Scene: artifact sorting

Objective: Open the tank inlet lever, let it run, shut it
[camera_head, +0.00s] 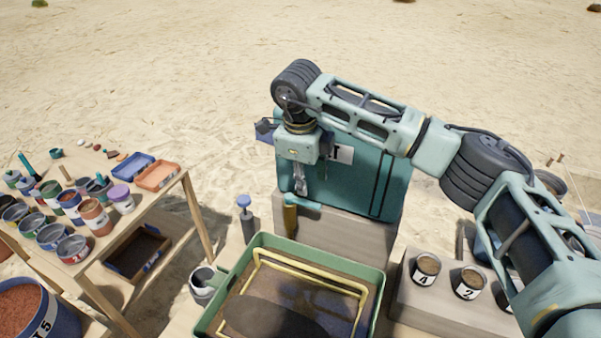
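The teal tank (385,180) stands on a pale block behind the green tray. My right arm reaches across from the right, in front of the tank. My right gripper (298,188) points down at the tank's left front, just above a light-blue fitting (303,201) with a brass-coloured pipe (290,220) below it. Its grey fingers look close together, but they are small, and I cannot tell whether they are shut or touch the fitting. I cannot make out the inlet lever for certain. A blue part (264,136) shows left of my wrist. My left gripper is out of view.
A green tray (375,310) with a yellow frame (310,275) stands in front of the tank. A blue-topped post (244,210) and a grey cup (203,283) are left of it. A wooden table (150,208) holds several pots. Numbered pots (427,270) stand at right.

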